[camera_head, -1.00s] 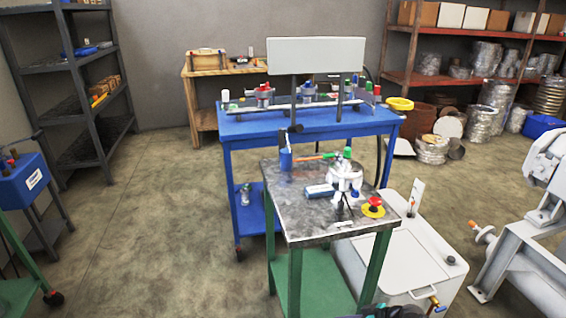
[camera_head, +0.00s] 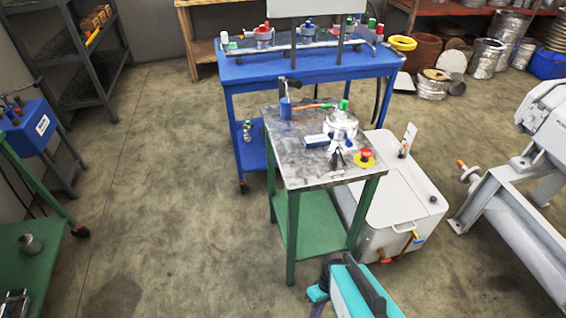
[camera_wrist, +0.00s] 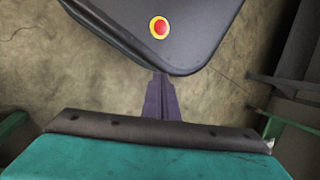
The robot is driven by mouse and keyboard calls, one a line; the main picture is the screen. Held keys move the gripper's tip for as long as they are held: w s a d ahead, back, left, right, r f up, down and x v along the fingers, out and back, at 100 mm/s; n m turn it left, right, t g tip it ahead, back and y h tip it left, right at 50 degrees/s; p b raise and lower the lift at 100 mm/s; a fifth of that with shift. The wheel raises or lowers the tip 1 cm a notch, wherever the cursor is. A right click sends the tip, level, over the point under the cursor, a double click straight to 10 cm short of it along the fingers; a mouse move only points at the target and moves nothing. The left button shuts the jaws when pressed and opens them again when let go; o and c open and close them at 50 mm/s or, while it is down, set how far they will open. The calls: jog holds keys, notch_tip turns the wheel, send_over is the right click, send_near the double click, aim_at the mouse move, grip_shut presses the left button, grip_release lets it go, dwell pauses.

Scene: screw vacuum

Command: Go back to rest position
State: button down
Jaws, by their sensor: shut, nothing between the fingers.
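My gripper (camera_wrist: 161,80) shows in the wrist view as dark purple fingers, pressed together and empty. It reaches past a black edge and a teal part of my own arm at the bottom. Just beyond the fingertips is a dark rounded panel with a red and yellow button, which looks like part of my own body. Bare floor (camera_wrist: 85,95) lies below. In the head view my teal arm rises at the bottom edge, in front of the metal-topped table (camera_head: 292,168). The gripper's fingertips cannot be made out there.
The metal-topped table holds a white vacuum device (camera_head: 341,125), a blue cup (camera_head: 286,109) and a red emergency button (camera_head: 365,154). A blue table (camera_head: 240,70) stands behind, a white cabinet (camera_head: 395,190) at right. Grey machinery (camera_head: 520,200) is far right. Floor at left centre is clear.

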jog(key=s+d+m+h, duration=0.2)
jog(key=d+m, duration=0.4)
jog(key=shift+f+g+h, duration=0.3)
jog(key=shift+f+h, duration=0.1)
dwell(1.0)
